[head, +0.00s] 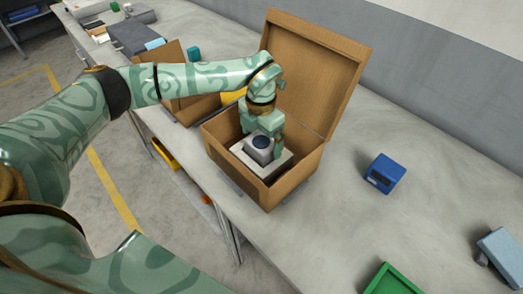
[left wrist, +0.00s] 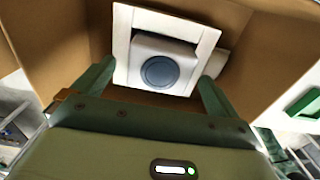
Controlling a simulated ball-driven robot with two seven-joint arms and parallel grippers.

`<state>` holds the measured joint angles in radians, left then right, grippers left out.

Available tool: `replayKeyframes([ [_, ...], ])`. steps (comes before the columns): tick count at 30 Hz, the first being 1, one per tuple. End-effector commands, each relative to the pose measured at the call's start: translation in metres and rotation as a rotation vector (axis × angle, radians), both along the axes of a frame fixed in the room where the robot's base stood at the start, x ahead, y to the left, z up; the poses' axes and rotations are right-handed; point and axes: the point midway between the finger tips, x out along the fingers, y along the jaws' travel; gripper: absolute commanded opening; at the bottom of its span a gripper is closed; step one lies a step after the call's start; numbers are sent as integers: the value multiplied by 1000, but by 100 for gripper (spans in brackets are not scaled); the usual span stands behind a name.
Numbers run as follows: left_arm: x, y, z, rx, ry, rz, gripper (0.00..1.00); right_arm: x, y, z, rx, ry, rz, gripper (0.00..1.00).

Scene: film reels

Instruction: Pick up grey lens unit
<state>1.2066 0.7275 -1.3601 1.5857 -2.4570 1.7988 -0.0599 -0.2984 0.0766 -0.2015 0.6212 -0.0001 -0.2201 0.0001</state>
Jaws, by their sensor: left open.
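The grey lens unit (head: 259,148) is a pale block with a dark round lens on its face. It sits inside an open cardboard box (head: 273,196), on a white square-framed piece (head: 273,171). My left gripper (head: 262,144) reaches down into the box at the lens unit. In the left wrist view, the lens unit (left wrist: 160,72) lies ahead between the two green fingertips (left wrist: 152,82). The fingers are apart, one on each side of it. I cannot tell whether they touch it. My right gripper is not in view.
The box's lid (head: 312,70) stands up at the back. A second cardboard box (head: 186,105) is to the left. A blue device (head: 385,173), a green tray (head: 388,283) and a grey-blue block (head: 502,248) are to the right. The grey bench (head: 340,225) is clear between them.

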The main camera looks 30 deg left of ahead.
Motion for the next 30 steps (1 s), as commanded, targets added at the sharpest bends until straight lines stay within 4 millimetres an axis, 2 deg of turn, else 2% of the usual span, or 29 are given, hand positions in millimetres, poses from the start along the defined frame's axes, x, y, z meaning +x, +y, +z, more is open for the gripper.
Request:
replayKeyframes([
  [1, 0, 0, -10, -1, 3, 0, 98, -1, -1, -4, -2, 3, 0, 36],
  [3, 0, 0, -18, -1, 1, 0, 98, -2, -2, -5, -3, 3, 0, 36],
  [11, 0, 0, -22, -1, -2, -1, 98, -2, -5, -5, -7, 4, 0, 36],
  [12, 0, 0, -22, -1, -2, -1, 95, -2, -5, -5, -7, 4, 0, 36],
  [13, 0, 0, -22, 0, -1, -1, 87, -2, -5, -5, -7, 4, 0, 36],
  [19, 0, 0, -22, 0, -1, -1, 31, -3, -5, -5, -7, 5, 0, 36],
  [30, 1, 0, -14, -1, -4, 0, 31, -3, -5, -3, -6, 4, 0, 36],
])
